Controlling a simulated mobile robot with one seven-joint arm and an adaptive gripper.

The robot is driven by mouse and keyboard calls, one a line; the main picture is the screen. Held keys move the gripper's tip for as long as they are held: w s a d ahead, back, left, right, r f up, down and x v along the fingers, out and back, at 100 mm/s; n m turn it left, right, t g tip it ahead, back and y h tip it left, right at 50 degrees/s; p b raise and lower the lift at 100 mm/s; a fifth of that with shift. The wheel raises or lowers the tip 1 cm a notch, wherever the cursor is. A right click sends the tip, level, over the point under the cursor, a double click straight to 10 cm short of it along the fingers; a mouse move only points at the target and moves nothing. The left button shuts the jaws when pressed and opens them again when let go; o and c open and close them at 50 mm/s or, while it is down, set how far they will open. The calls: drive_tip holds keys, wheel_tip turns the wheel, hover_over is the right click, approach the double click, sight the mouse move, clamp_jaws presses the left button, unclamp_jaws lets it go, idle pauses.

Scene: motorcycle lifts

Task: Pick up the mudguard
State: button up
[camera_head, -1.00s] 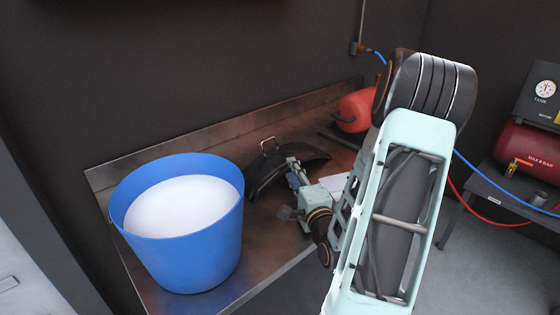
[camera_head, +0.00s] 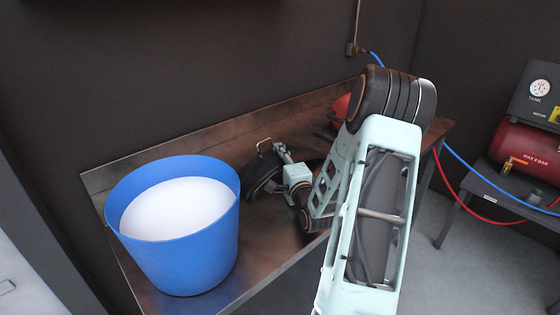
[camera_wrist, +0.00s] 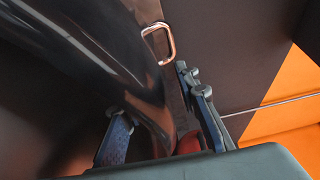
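The mudguard (camera_head: 262,184) is a black, glossy curved piece lying on the metal bench, with a metal wire loop at its upper edge. My gripper (camera_head: 283,153) is at the mudguard, and my arm hides much of its right part. In the wrist view the mudguard (camera_wrist: 95,65) fills the left side and its edge runs down between my two fingers. My gripper (camera_wrist: 155,95) is open there, with one finger on each side of that edge. I cannot tell whether either finger touches it. The copper-coloured loop (camera_wrist: 158,43) is just beyond the fingers.
A blue bucket (camera_head: 180,260) with white contents stands on the bench (camera_head: 150,160) left of the mudguard. A red object (camera_head: 341,107) sits behind my arm. A dark wall rises behind the bench. A red compressor (camera_head: 525,150) on a separate stand is at right.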

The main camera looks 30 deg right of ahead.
clamp_jaws()
idle(0.4)
drive_tip(key=shift+r, duration=0.15)
